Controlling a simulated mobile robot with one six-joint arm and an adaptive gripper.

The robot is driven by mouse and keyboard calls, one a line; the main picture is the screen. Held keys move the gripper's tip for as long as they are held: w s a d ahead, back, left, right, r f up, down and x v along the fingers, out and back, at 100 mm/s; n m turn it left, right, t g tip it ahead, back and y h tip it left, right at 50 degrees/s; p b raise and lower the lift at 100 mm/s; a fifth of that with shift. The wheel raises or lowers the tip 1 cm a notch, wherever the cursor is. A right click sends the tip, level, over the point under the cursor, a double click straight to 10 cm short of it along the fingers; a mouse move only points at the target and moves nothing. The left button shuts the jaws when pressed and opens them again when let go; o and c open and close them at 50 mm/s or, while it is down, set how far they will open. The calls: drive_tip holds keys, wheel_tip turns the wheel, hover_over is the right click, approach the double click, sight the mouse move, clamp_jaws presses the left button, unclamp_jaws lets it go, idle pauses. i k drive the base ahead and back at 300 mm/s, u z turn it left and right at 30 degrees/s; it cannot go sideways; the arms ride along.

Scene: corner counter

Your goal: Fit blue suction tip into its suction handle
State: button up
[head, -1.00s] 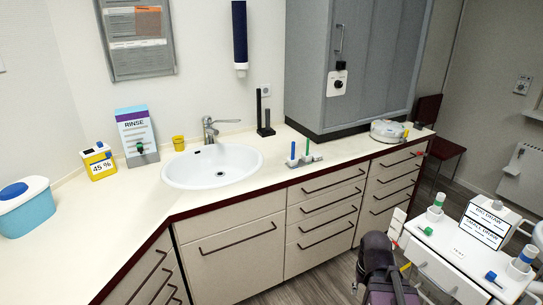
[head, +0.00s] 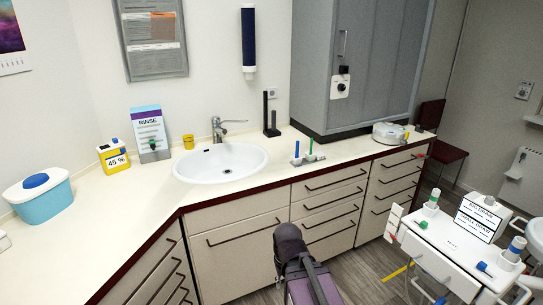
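A thin blue stick (head: 297,149) stands upright in a small grey holder (head: 307,160) on the counter, right of the sink. A green stick (head: 310,147) stands beside it. They look like suction tips, but are small here. On the white cart at the right, a white cylinder with a blue band (head: 515,250) and one with a green band (head: 431,204) stand upright. A small blue piece (head: 483,267) and a small green piece (head: 424,224) are also on the cart. I cannot tell which is the suction handle. My dark arm shows at the bottom; my gripper is out of view.
The sink (head: 220,163), a yellow box (head: 113,157), a rinse dispenser (head: 151,134) and a blue tub (head: 38,196) occupy the left counter. A grey cabinet (head: 378,65) stands behind. Floor (head: 375,283) shows between the drawers and the cart (head: 462,285).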

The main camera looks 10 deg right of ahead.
sight(518, 243)
drive_tip(key=u, duration=0.7)
drive_tip(key=i, duration=0.75)
drive_tip(key=z, duration=1.45)
drive_tip(key=i, duration=0.85)
drive_tip(key=u, duration=0.15)
